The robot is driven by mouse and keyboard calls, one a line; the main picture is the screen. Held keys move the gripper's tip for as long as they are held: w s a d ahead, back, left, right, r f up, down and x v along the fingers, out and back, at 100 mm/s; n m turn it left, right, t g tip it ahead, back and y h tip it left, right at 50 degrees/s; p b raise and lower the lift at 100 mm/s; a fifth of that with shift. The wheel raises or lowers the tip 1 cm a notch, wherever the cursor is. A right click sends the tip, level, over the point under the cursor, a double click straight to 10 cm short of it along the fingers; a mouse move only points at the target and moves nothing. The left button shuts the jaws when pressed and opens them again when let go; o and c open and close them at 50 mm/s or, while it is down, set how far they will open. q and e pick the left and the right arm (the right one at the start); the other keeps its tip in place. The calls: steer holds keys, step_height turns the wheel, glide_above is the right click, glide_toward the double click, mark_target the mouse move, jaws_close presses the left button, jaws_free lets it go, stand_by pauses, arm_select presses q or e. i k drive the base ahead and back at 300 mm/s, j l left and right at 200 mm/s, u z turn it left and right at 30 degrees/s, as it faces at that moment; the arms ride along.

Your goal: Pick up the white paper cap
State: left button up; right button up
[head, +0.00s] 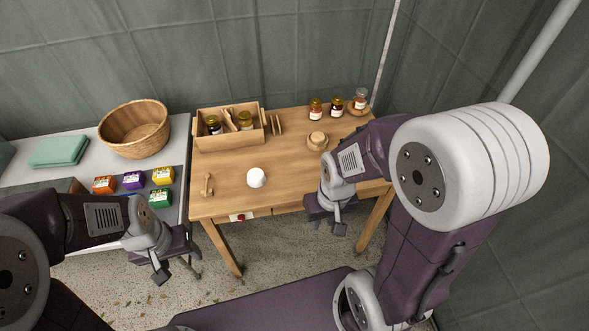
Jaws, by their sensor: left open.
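The white paper cap (256,178) is a small rounded white shape on the wooden table (225,187), near the middle of its front half. My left gripper (177,270) is open and empty, in front of the grey table's right end, left of and lower in the picture than the cap. My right gripper (328,226) hangs at the table's front edge, to the right of the cap and apart from it. Its fingers are too small to tell open from shut.
A wooden crate (228,142) with jars stands behind the cap. Several jars (337,106) stand at the back right, near a round wooden piece (317,140). A wooden handle-like piece (207,186) is left of the cap. Coloured packets (163,176) and a basket (135,128) are on the grey table.

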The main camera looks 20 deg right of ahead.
mark_target(256, 179)
steer(key=z, duration=0.15)
steer(key=i+l+u, duration=0.15)
steer(key=u, duration=0.25)
steer(key=i+l+u, duration=0.2)
steer(key=u, duration=0.2)
steer(key=i+l+u, duration=0.1)
steer(key=l+u, duration=0.2)
steer(key=u, duration=0.15)
steer(key=l+u, duration=0.25)
steer(key=u, duration=0.15)
steer(key=i+l, duration=0.05)
